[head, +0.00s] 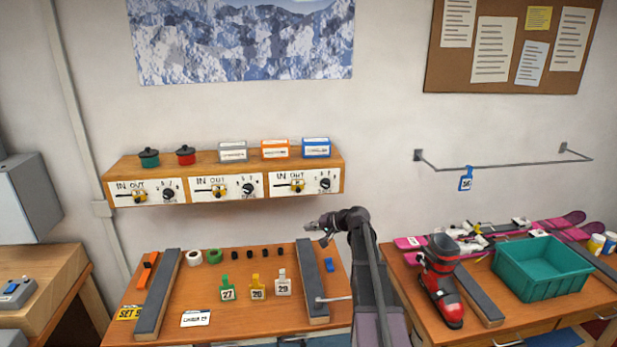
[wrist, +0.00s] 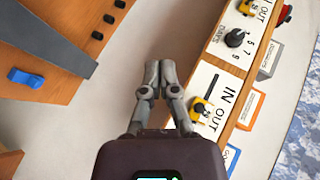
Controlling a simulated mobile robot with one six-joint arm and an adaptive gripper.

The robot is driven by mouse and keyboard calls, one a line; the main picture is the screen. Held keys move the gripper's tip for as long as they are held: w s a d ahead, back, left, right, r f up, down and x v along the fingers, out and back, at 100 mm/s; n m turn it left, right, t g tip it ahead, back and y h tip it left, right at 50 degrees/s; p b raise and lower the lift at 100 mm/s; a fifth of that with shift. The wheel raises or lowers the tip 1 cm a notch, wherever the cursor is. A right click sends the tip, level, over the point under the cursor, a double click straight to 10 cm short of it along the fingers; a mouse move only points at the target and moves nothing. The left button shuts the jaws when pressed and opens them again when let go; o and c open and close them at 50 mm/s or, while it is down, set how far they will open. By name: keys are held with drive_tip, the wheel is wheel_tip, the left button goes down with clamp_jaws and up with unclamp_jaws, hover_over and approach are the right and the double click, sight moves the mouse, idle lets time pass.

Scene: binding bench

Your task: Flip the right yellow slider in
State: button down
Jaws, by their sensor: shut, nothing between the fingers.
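The right yellow slider (head: 298,186) sits on the rightmost white IN/OUT panel (head: 276,189) on the front of the wall shelf. It is at the OUT end of its dark slot. In the wrist view the same slider (wrist: 202,109) is right of my gripper, with the empty slot running toward IN. My gripper (head: 309,228) is shut and empty, below the shelf in the head view. Its fingertips meet in the wrist view (wrist: 160,72), apart from the slider and the panel. Nothing hides the slider.
The shelf (head: 111,178) has two similar panels to the left, each with a yellow slider and black knob. Boxes and pots stand on top. Below is a bench (head: 205,290) with tags, tape rolls and dark bars. A ski boot (head: 441,280) and green crate (head: 542,284) are right.

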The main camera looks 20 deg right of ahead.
drive_tip(key=w+d+r+m+t+p, duration=0.3)
drive_tip(key=d+r, duration=0.6)
drive_tip(key=d, duration=0.4)
drive_tip(key=shift+w+d+r+t, duration=0.25)
drive_tip(key=shift+d+r+t, duration=0.15)
drive_tip(key=shift+t, duration=0.3)
drive_tip(key=shift+w+a+h, duration=0.1)
drive_tip(key=shift+h, duration=0.2)
drive_tip(key=b, duration=0.2)
approach(302, 187)
drive_tip(key=w, duration=0.4)
drive_tip(key=shift+w+a+f, duration=0.1)
drive_tip(key=shift+w+a, duration=0.05)
drive_tip(key=shift+a, duration=0.05)
drive_tip(key=shift+a+f, duration=0.3)
drive_tip(key=shift+a, duration=0.75)
drive_tip(key=shift+w+a+f, duration=0.1)
drive_tip(key=shift+w+a, duration=0.2)
drive_tip(key=shift+a, duration=0.45)
